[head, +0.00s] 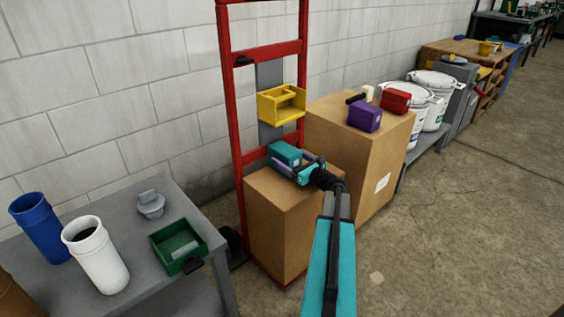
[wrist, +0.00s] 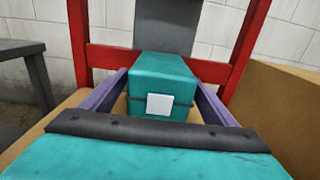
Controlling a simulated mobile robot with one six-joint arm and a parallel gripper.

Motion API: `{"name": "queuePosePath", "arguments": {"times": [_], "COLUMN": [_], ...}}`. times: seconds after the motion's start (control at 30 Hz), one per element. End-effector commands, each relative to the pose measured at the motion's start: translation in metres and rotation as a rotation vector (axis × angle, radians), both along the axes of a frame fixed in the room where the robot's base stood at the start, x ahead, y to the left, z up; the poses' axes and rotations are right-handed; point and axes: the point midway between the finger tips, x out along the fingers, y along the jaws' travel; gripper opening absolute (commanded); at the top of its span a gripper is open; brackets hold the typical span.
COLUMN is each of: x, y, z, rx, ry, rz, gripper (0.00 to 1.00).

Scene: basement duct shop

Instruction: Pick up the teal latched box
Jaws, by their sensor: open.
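The teal latched box (head: 284,155) sits on top of the shorter cardboard box (head: 262,205), in front of the red hand truck. In the wrist view the teal box (wrist: 160,82) is in the middle, with a pale square label on its near face and a dark line around it. My gripper (head: 294,160) is open, with one purple finger on each side of the teal box. In the wrist view my gripper (wrist: 160,88) shows a small gap on both sides. The fingertips are partly hidden beside the box.
The red hand truck (head: 271,53) stands behind, with a yellow bin (head: 280,105) near it. A taller cardboard box (head: 372,165) at right carries a purple box (head: 364,116) and a red box (head: 395,101). A grey table (head: 125,215) stands at left. Floor at right is clear.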

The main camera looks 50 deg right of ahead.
Motion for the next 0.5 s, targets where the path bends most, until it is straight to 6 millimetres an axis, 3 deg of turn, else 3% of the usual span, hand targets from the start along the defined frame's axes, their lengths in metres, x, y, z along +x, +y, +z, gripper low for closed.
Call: {"name": "queuePosePath", "arguments": {"times": [0.23,0.5], "x": [0.006,0.037], "y": [-0.001,-0.003], "z": [-0.001,-0.003], "rx": [-0.001,-0.002], "ry": [0.000,0.000], "rz": [0.001,0.001], "gripper": [0.80,0.80]}}
